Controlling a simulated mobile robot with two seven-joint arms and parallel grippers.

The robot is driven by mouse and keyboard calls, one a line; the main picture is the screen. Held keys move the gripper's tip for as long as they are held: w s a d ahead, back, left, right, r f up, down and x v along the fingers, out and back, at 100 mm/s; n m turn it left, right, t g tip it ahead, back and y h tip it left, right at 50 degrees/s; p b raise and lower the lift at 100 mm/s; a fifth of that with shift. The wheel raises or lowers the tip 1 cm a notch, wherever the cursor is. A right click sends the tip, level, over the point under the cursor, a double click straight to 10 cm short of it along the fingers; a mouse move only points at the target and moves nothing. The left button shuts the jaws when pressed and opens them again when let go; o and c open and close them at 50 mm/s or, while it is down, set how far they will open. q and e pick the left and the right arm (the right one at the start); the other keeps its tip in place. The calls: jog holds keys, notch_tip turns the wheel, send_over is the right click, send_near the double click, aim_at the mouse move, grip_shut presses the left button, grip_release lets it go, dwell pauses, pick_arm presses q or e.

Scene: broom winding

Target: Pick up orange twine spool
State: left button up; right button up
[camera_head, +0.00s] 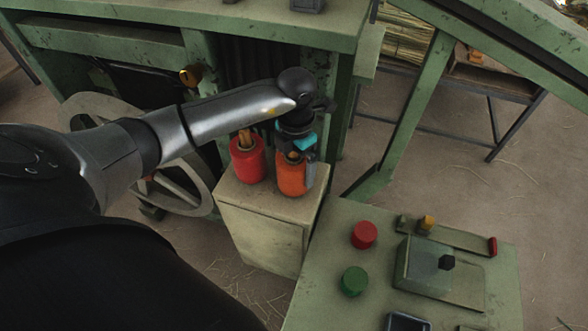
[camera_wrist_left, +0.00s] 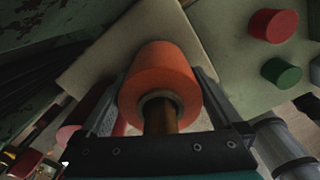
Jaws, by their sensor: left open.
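The orange twine spool (camera_head: 292,179) stands upright on top of a pale box-shaped stand, beside a red spool (camera_head: 247,160). In the left wrist view the orange spool (camera_wrist_left: 160,80) fills the middle, with its wooden core toward the camera. My left gripper (camera_head: 297,152) is above and around the orange spool. In the left wrist view the open fingers of my left gripper (camera_wrist_left: 160,95) lie on either side of the spool. Whether they touch it cannot be told. My right gripper is not in view.
The pale stand (camera_head: 262,236) has little free top. A green control panel (camera_head: 335,240) with a red button (camera_head: 364,235) and a green button (camera_head: 354,281) is close at the right. A green machine frame (camera_head: 290,30) and a handwheel (camera_head: 90,110) stand behind.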

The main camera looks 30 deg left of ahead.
pick_arm(q)
jog(key=shift+c, duration=0.2)
jog(key=c, duration=1.2)
jog(key=shift+c, duration=0.7)
jog(key=shift+r, duration=0.1)
